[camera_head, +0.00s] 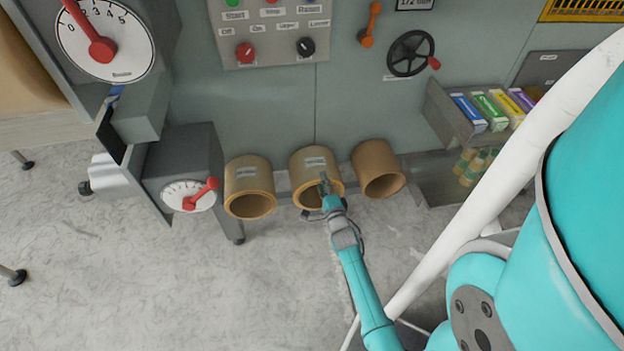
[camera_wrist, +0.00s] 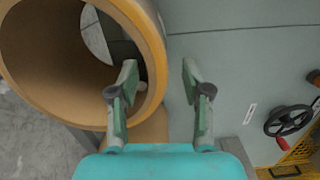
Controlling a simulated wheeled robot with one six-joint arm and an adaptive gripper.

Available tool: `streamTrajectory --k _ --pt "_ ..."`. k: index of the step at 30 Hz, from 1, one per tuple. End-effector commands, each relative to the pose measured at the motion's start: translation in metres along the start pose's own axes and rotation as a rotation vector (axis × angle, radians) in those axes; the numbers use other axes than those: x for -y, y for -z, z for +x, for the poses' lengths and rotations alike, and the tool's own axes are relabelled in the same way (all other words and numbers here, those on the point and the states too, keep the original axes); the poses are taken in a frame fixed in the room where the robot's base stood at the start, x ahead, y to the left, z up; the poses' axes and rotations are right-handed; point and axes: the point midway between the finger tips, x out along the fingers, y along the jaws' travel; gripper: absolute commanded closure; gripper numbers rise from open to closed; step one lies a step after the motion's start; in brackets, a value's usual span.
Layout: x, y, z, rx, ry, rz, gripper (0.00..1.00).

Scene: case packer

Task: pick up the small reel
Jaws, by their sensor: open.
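Three brown tube-shaped reels or holders stand in a row by the machine's lower front, each with a label too small to read: a left one (camera_head: 249,173), a middle one (camera_head: 308,161) and a right one (camera_head: 376,165). I cannot tell which is the small reel. My gripper (camera_head: 325,186) is at the middle one's front rim. In the wrist view a large brown tube (camera_wrist: 50,98) fills the left side. My gripper (camera_wrist: 159,69) is open there, with the tube's rim running between its fingers in the picture. Contact cannot be told.
A grey box with a dial (camera_head: 183,165) stands at the left. A shelf of coloured cartons (camera_head: 447,112) is at the right. A black handwheel (camera_head: 410,54) is above; it shows in the wrist view (camera_wrist: 287,120). The floor in front is clear.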

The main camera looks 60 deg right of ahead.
Motion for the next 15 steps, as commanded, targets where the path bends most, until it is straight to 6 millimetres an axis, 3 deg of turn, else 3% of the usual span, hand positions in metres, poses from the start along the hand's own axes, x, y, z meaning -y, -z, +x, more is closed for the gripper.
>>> streamTrajectory --k 8,15 --pt "0.0 0.0 0.019 0.0 0.0 -0.001 0.51" --pt "0.0 -0.001 0.051 0.001 0.0 -0.001 0.51"
